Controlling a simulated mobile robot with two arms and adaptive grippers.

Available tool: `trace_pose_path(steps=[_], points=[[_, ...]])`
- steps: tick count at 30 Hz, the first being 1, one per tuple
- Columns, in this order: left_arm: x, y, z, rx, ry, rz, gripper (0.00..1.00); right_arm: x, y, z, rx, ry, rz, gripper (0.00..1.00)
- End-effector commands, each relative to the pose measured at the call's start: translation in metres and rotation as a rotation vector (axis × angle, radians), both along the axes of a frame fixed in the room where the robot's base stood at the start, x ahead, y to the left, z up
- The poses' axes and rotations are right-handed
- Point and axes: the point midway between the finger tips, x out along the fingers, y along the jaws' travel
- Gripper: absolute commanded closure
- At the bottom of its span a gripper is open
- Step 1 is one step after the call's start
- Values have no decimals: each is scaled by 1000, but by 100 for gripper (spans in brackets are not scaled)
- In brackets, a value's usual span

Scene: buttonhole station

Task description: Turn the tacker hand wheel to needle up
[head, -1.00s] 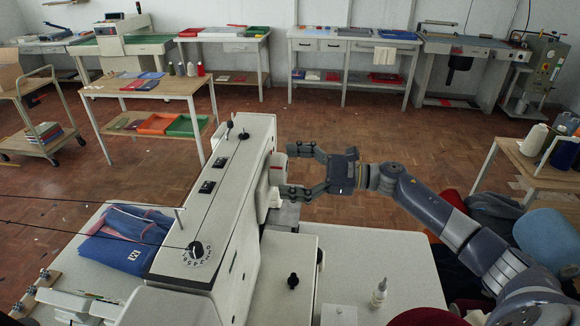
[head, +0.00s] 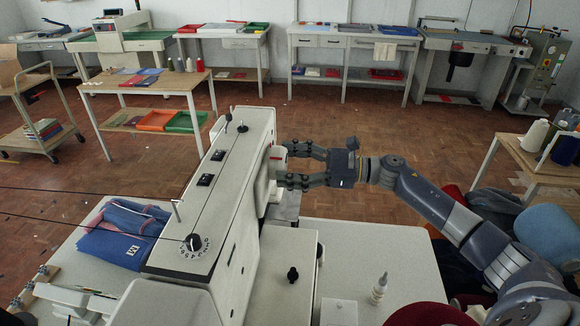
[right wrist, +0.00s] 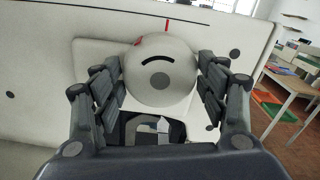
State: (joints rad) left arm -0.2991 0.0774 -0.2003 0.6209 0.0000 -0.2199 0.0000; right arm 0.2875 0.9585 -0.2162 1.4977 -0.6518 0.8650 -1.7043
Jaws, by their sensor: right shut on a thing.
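The tacker (head: 228,190) is the long pale machine on the table in the middle of the head view. Its hand wheel (head: 277,168) sits on the machine's right side. In the right wrist view the hand wheel (right wrist: 160,85) is a pale round knob with a black arc on its face and a red mark at its upper left rim. A red line (right wrist: 167,25) stands on the machine body above, right of that rim mark. My right gripper (head: 288,163) is shut on the wheel, a finger on each side. The needle cannot be made out. My left gripper is out of view.
Folded blue cloth (head: 125,235) lies on the table left of the machine. A small white bottle (head: 379,289) and a black knob (head: 292,275) stand on the right side. A side table with thread cones (head: 533,138) is at the right. Open floor lies behind the machine.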

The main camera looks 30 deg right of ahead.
Motion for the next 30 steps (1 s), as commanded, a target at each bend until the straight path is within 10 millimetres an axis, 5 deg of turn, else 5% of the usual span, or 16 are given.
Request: trace_pose_path(steps=[12,30], points=[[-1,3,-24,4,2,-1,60,0,0,0,213,278,1,56],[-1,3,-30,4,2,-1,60,1,-1,2,407,536,1,56]])
